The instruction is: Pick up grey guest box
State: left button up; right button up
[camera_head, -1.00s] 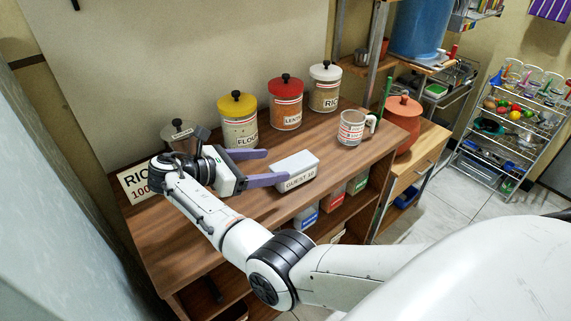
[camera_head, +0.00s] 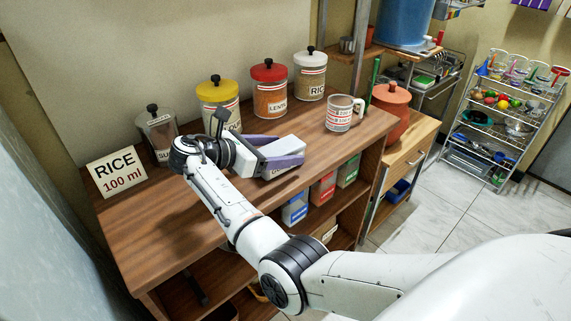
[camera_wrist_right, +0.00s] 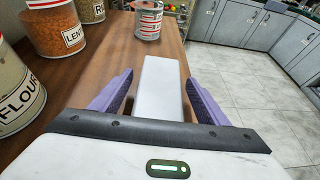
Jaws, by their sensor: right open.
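The grey guest box (camera_head: 290,149) lies on the wooden counter. In the head view its label is mostly hidden by a purple finger. It shows as a pale block in the right wrist view (camera_wrist_right: 162,88). My right gripper (camera_head: 280,152) is open, with its purple fingers on either side of the box. In the right wrist view the gripper (camera_wrist_right: 158,98) has the near end of the box between its fingers, with gaps on both sides. My left gripper is not in view.
Flour (camera_head: 218,103), lentil (camera_head: 269,92) and rice (camera_head: 310,78) canisters stand along the counter's back. A measuring cup (camera_head: 340,115) stands beyond the box. A rice sign (camera_head: 117,172) is at the left. Small boxes (camera_head: 322,188) sit on the shelf below.

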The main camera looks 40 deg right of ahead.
jog(key=shift+r, duration=0.15)
jog(key=c, duration=1.4)
